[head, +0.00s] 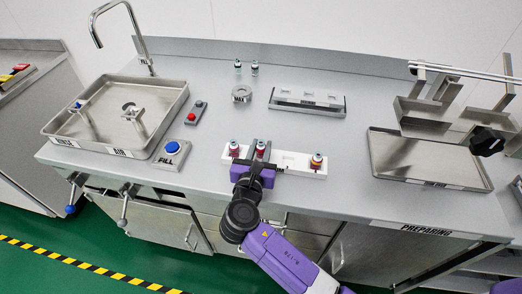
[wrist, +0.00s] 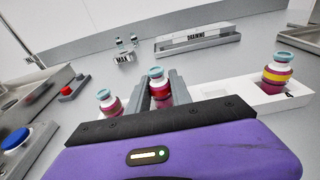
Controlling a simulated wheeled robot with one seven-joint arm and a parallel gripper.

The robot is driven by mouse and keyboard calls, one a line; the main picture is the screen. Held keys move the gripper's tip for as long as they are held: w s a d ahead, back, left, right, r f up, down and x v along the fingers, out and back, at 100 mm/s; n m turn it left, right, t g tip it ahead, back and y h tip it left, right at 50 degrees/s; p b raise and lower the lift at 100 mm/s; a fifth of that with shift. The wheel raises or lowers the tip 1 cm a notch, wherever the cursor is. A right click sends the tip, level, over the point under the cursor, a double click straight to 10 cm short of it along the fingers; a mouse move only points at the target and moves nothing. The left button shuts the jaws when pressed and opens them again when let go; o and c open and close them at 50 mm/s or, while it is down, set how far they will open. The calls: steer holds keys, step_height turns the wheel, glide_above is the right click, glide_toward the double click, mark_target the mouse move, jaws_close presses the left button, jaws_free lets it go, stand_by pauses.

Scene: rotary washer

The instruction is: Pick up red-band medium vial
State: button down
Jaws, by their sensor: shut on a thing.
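A white rack (head: 291,163) near the counter's front edge carries small vials. My gripper (head: 261,152) is shut on the middle vial (head: 261,146), which has a pale teal cap and a red body. In the wrist view, that vial (wrist: 158,87) stands upright between the grey fingers. Its lower part is hidden behind my gripper, and I cannot tell whether it is clear of its slot. A similar reddish vial (wrist: 107,101) is to its left. A yellow-banded vial (wrist: 278,73) stands at the rack's right end.
A steel sink tray (head: 75,134), a blue FILL button (head: 172,150) and a red button (head: 193,116) are on the left. A MAX disc (head: 241,93), a DRAINING rack (head: 307,102) and two small vials (head: 254,68) are behind. A metal tray (head: 425,163) is on the right.

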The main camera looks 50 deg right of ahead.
mark_target(261, 143)
step_height(261, 143, up, 18)
steer(key=p, duration=0.2)
steer(key=shift+r, duration=0.2)
